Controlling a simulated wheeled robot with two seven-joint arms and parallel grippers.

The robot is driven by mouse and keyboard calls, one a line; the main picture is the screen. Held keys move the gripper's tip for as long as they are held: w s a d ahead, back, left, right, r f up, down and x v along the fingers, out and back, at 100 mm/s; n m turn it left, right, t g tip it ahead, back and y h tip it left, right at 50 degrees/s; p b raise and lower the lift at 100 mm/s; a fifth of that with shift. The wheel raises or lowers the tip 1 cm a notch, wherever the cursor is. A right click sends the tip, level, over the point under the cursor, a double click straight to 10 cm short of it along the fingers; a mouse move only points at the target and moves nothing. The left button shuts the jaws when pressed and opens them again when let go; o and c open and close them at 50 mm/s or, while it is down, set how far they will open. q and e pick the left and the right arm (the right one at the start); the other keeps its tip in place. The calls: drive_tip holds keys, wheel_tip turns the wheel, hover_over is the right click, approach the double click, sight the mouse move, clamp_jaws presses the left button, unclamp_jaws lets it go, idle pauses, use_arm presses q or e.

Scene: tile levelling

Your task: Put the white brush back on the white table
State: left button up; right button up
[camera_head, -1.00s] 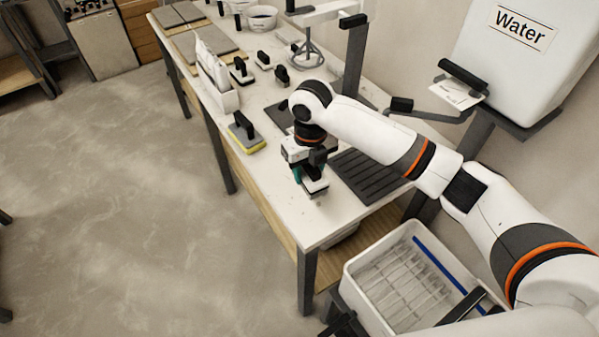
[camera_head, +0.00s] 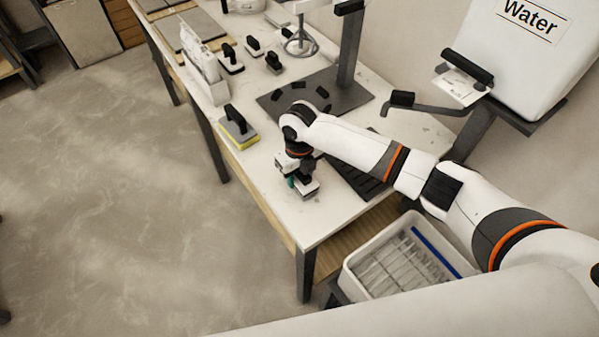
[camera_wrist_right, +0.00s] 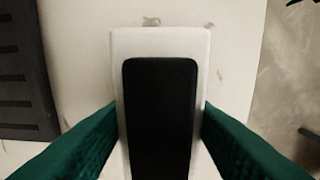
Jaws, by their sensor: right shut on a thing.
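The white brush (camera_head: 309,191) has a white block and a black handle. It is in my right gripper (camera_head: 291,181), over the near end of the white table (camera_head: 311,223). In the right wrist view, the green fingers are on both sides of the brush (camera_wrist_right: 160,105), closed on it, and the table (camera_wrist_right: 85,45) lies under it. I cannot tell whether the brush touches the table top or is just above it. My left gripper is out of view.
A yellow-edged float (camera_head: 239,128) lies near the table's left edge. Black-handled tools (camera_head: 230,60) and a grey stand base (camera_head: 310,95) are farther back. A dark ribbed mat (camera_head: 357,178) lies beside my right arm. A white bin (camera_head: 352,266) is below the table's right side.

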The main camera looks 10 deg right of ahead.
drive_tip(key=shift+f, duration=0.1)
drive_tip(key=shift+w+f, duration=0.1)
drive_tip(key=shift+f, duration=0.05)
drive_tip(key=o, duration=1.1)
drive_tip(key=shift+r, duration=0.6)
wheel_tip(320, 180, up, 11)
drive_tip(key=shift+r+b, duration=0.1)
drive_tip(key=shift+b, duration=0.65)
